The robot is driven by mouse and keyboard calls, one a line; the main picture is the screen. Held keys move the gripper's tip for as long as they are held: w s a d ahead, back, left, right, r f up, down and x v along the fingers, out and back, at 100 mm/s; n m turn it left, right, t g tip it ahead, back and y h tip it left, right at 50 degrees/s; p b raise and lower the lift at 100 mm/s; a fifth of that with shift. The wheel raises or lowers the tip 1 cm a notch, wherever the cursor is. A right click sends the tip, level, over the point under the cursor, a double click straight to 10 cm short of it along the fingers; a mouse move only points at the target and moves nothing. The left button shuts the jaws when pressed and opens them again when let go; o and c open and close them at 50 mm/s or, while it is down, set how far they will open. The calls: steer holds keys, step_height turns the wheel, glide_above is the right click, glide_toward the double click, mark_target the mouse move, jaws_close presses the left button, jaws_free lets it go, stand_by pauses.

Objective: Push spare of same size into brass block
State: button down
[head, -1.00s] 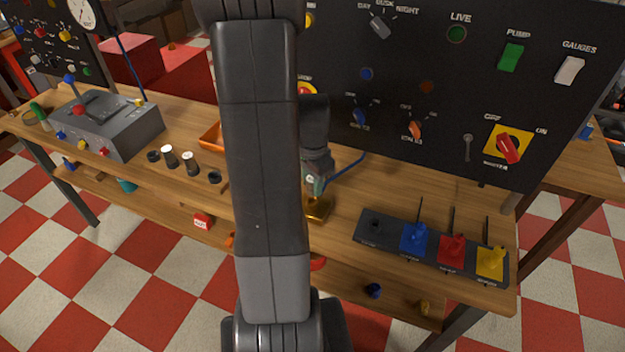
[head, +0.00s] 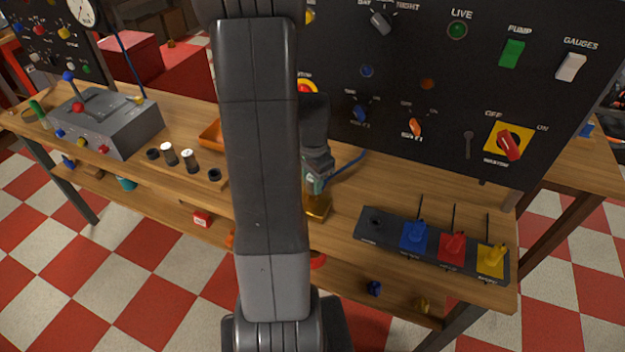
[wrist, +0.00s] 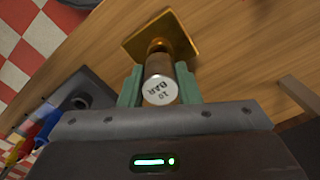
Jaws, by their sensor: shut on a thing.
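My gripper (wrist: 159,84) is shut on a metal cartridge (wrist: 160,92), with one green finger on each side of it. The cartridge's near end is pale and marked "BAR" with a number that is hard to read. Its far end is at the dark round opening of the brass block (wrist: 182,40); how deep it sits cannot be told. In the head view the brass block (head: 318,208) stands on the bench, directly below my gripper (head: 315,181). My arm hides part of the bench, and the cartridge is hard to make out there.
A rack (head: 193,171) with two pale-topped cartridges (head: 188,161) and dark round pieces lies left of my arm. An orange tray (head: 211,135) is behind it. A dark strip (head: 375,238) with blue, red and yellow levers stands right. The black panel (head: 440,90) rises behind.

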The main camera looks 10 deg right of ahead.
mark_target(312, 177)
steer(key=shift+f, duration=0.2)
steer(key=shift+f+b, duration=1.1)
steer(key=shift+f, duration=0.05)
steer(key=c, duration=1)
jaws_free()
steer(key=shift+r, duration=0.2)
step_height(312, 177, up, 14)
steer(key=shift+f, duration=0.2)
steer(key=shift+f, duration=0.1)
